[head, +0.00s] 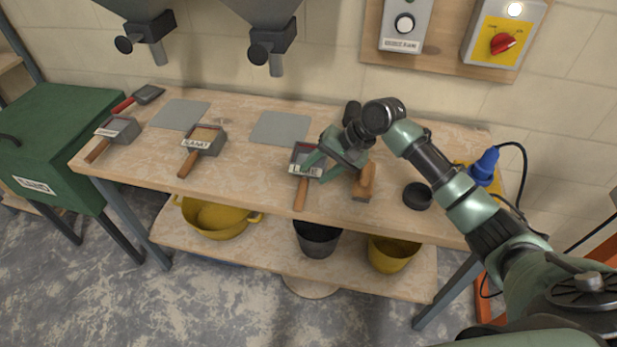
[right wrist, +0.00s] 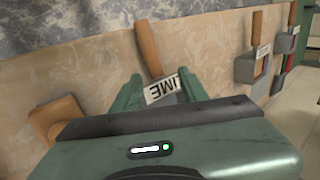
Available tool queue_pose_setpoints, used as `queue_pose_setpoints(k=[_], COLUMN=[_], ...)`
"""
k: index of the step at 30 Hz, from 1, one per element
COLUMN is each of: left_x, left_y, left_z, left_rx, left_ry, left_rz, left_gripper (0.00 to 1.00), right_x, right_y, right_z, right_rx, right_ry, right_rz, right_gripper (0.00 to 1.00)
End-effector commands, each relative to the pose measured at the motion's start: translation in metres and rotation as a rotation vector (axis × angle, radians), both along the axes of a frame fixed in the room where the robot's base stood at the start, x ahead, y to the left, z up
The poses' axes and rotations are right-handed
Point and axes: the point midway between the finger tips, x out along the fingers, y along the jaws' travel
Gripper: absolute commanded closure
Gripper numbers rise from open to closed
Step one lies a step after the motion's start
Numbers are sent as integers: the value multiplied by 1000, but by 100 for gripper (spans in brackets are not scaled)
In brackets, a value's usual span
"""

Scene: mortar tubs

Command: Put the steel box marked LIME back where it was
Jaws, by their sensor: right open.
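The steel box marked LIME (head: 305,154) stands on the worktop, its wooden handle (head: 301,194) pointing towards the front edge. My right gripper (head: 318,168) is open at the box, with its fingers near the right side of the label. In the right wrist view the LIME label (right wrist: 162,89) shows between the two open fingers (right wrist: 160,90), and the handle (right wrist: 149,47) rises beyond it. The gripper hides part of the box, and I cannot tell whether the fingers touch it. My left gripper is not in view.
Two similar labelled boxes (head: 204,138) (head: 120,129) stand to the left. Grey plates (head: 281,128) (head: 180,114) lie behind. A wooden block (head: 364,184) is close right of the gripper, then a dark round pot (head: 417,196). Hoppers (head: 272,42) hang above. Buckets (head: 317,240) stand below.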

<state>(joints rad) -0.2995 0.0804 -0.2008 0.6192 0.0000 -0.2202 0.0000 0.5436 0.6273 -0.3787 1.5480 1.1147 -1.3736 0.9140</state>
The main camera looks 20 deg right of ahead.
Motion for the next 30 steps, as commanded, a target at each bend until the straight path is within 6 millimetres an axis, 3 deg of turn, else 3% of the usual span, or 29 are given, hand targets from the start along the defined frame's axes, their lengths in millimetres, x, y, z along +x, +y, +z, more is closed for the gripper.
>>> queue_pose_setpoints(k=[6,12,30], left_x=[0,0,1], left_y=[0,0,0], left_z=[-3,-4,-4], left_rx=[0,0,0], left_ry=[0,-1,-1], left_rz=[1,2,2], left_gripper=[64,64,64], right_x=[-15,-22,-24], right_y=[-22,-31,-32], right_z=[37,56,57], right_rx=[-4,-1,-2], right_ry=[-2,0,0], right_rz=[0,1,5], right_gripper=[56,56,56])
